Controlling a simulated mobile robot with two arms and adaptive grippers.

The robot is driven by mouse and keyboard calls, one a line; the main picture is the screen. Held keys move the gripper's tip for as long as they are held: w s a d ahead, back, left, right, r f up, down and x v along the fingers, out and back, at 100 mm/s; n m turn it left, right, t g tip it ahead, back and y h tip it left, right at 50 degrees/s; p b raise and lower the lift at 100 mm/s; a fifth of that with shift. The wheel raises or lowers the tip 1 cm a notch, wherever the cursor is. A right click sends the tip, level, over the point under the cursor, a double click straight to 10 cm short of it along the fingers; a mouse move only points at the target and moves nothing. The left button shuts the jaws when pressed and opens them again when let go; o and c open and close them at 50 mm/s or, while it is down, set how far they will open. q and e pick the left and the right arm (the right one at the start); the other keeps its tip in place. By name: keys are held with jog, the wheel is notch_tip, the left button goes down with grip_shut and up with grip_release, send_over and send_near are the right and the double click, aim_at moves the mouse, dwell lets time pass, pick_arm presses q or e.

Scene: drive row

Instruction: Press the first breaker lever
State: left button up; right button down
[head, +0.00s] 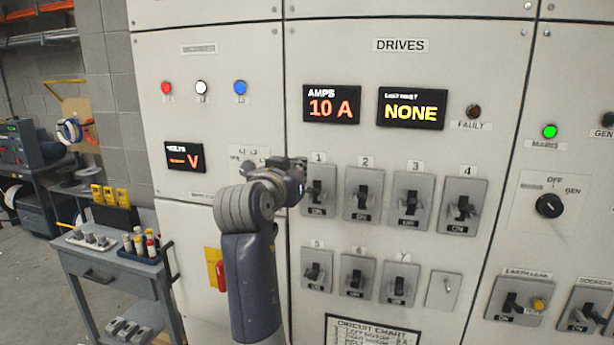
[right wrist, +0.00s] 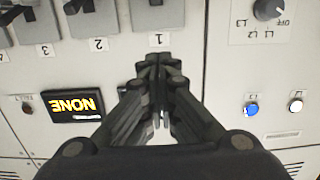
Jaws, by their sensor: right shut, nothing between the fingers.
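The first breaker (head: 320,200), labelled 1, is a grey plate with a black lever, at the left end of the upper row under DRIVES. Its plate also shows at the top of the right wrist view (right wrist: 173,17), which is upside down. My right gripper (head: 299,180) is shut and empty, in front of the plate's left edge. In the right wrist view its closed fingertips (right wrist: 159,62) lie just beside the label 1, short of the lever. I cannot tell whether they touch the panel. My left gripper is not in view.
Breakers 2 (head: 363,195), 3 (head: 412,201) and 4 (head: 463,206) continue the upper row, with more breakers below. An AMPS display (head: 331,104) reads 10 A; the other display (head: 411,109) reads NONE. A grey tool cart (head: 118,263) stands at the left.

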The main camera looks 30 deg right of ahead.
jog(key=p, duration=0.5)
send_over(310, 190)
jog(key=shift+w+d+f, duration=0.1)
jog(key=shift+d+f, duration=0.05)
jog(key=shift+d, duration=0.05)
jog(key=f+p, duration=0.2)
jog(key=f, duration=0.1)
jog(key=shift+a, duration=0.2)
jog(key=shift+s+a+f, duration=0.3)
jog(key=shift+s+f, duration=0.05)
jog(key=shift+f, duration=0.35)
